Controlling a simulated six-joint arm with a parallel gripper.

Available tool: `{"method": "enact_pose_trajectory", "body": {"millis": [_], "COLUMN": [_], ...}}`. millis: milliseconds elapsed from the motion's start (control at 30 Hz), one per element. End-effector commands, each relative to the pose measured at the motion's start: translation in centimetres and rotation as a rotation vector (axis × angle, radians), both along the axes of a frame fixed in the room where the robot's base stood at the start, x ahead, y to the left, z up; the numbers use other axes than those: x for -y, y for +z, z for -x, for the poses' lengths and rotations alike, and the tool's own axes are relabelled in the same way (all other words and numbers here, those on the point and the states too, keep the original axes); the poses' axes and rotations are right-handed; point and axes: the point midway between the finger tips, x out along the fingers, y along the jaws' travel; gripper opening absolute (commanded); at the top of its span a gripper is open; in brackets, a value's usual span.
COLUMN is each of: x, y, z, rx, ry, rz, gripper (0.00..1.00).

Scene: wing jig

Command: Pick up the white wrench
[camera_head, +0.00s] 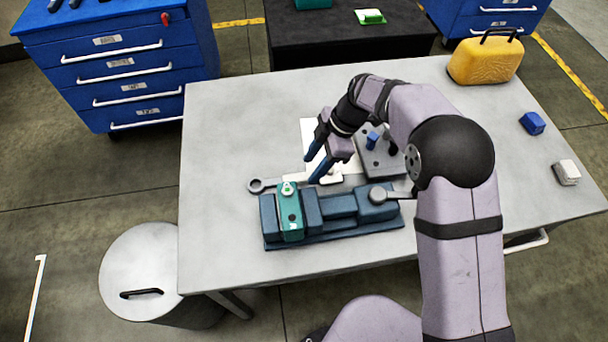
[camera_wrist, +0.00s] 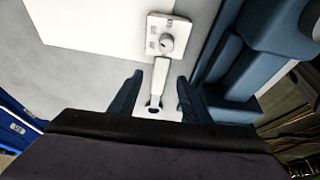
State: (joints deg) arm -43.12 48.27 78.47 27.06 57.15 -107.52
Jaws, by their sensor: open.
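A white piece (camera_wrist: 160,75) shows in the wrist view, with a square plate and round knob at its far end and a narrow handle with a hole at its near end. Part of it shows in the head view (camera_head: 331,178), between the paper and the vise. I cannot tell surely that it is the white wrench. My gripper (camera_head: 312,168) is open over its handle end. In the wrist view the two dark blue fingers (camera_wrist: 155,96) stand on either side of the handle, with gaps. A grey ring-ended wrench (camera_head: 257,186) lies to the left, partly hidden behind the vise.
A blue vise (camera_head: 338,205) with a green part (camera_head: 290,212) clamped in it stands close in front. A grey block (camera_head: 378,158) and white paper (camera_head: 308,129) lie behind. A yellow case (camera_head: 486,62) stands at the back right. The table's left side (camera_head: 220,150) is clear.

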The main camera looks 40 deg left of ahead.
Motion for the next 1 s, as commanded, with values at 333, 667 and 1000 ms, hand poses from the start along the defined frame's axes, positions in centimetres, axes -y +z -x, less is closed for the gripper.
{"method": "enact_pose_trajectory", "body": {"millis": [333, 667, 1000], "x": [-0.9, -0.9, -1.0], "y": [-2.9, -3.0, -2.9], "z": [1.0, 1.0, 1.0], "rx": [0.000, 0.001, 0.001], "ry": [0.000, 0.000, 0.000], "rz": [0.000, -0.001, -0.002], "gripper": [0.44, 0.20, 0.00]}}
